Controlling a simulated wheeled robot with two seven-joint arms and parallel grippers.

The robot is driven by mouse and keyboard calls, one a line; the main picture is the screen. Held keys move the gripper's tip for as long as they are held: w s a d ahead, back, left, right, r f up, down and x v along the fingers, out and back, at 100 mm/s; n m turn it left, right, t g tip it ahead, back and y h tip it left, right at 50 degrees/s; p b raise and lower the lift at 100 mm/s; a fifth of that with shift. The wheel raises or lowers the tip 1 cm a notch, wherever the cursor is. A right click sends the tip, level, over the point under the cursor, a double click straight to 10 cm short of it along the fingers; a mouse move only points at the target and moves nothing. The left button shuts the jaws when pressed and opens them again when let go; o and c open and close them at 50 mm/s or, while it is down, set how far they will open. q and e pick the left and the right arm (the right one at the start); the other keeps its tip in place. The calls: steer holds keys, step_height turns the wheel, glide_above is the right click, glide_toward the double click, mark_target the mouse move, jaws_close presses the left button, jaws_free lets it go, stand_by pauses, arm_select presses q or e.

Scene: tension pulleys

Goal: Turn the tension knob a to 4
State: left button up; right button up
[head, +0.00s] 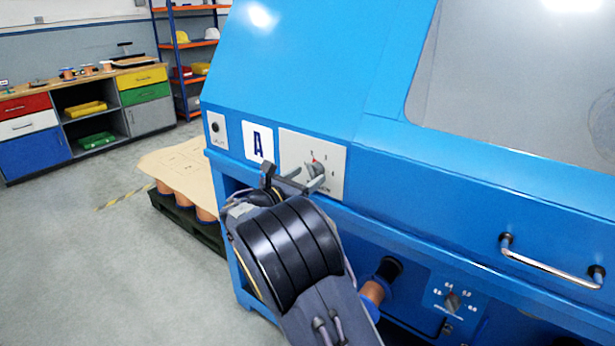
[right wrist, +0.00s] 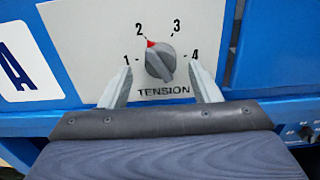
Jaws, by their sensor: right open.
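The grey tension knob (head: 317,169) sits on a white plate marked 1 to 4, beside the letter A label (head: 258,143) on the blue machine. In the right wrist view the knob (right wrist: 161,64) has its red-tipped pointer up and slightly left, at about 2. My right gripper (head: 293,178) is in front of the plate. In the right wrist view its open fingers (right wrist: 160,75) stand on either side of the knob, low, with gaps to it; contact does not show. My left gripper is not in view.
A second dial (head: 452,301) and a metal handle (head: 552,263) are on the machine's lower right. A small switch plate (head: 216,130) is left of the A label. A pallet of spools (head: 185,165) stands behind the machine's left side. Floor at left is clear.

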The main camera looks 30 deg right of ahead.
steer(key=shift+x, duration=0.95)
steer(key=c, duration=1)
